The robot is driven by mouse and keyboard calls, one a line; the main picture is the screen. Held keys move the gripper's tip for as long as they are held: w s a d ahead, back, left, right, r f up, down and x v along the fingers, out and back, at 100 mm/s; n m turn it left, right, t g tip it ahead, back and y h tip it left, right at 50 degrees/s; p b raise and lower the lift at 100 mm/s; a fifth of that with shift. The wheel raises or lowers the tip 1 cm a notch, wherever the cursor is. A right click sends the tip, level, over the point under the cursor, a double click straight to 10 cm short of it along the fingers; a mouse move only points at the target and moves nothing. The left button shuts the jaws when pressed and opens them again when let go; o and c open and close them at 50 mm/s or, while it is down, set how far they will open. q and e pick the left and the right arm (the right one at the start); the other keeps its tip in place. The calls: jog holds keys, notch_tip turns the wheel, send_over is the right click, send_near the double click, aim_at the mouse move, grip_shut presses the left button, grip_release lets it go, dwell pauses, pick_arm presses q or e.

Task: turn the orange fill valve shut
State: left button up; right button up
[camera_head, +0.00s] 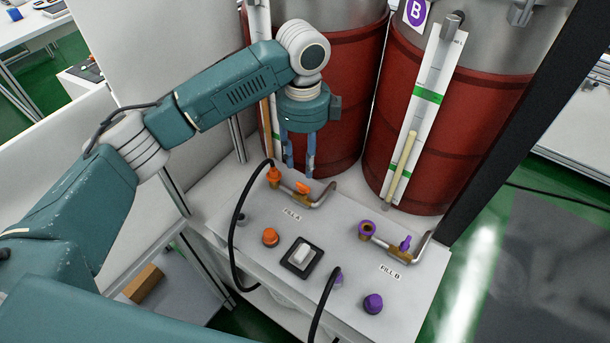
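The orange fill valve (303,187) has a small orange lever on a brass and steel pipe, at the back of the white panel by the FILL A label (292,213). An orange hose coupling (274,175) with a black hose sits at the pipe's left end. My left gripper (300,174) points down just above the orange lever. Its two blue fingers are apart with nothing seen between them. From this angle I cannot tell whether a fingertip touches the lever. My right gripper is not in view.
A purple valve (405,243) and open purple coupling (367,229) sit by the FILL B label. An orange cap (270,237), white rocker switch (301,255) and purple cap (373,303) are in front. Red drums (450,130) with level gauges stand behind; a dark post (507,130) rises at right.

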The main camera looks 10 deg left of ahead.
pick_arm(q)
send_over(303, 187)
jog(key=f, duration=0.5)
jog(key=shift+s+p, duration=0.2)
jog(key=shift+p, duration=0.15)
notch_tip(303, 187, down, 4)
jog(key=shift+w+r, duration=0.15)
jog(key=shift+c, duration=0.8)
grip_shut()
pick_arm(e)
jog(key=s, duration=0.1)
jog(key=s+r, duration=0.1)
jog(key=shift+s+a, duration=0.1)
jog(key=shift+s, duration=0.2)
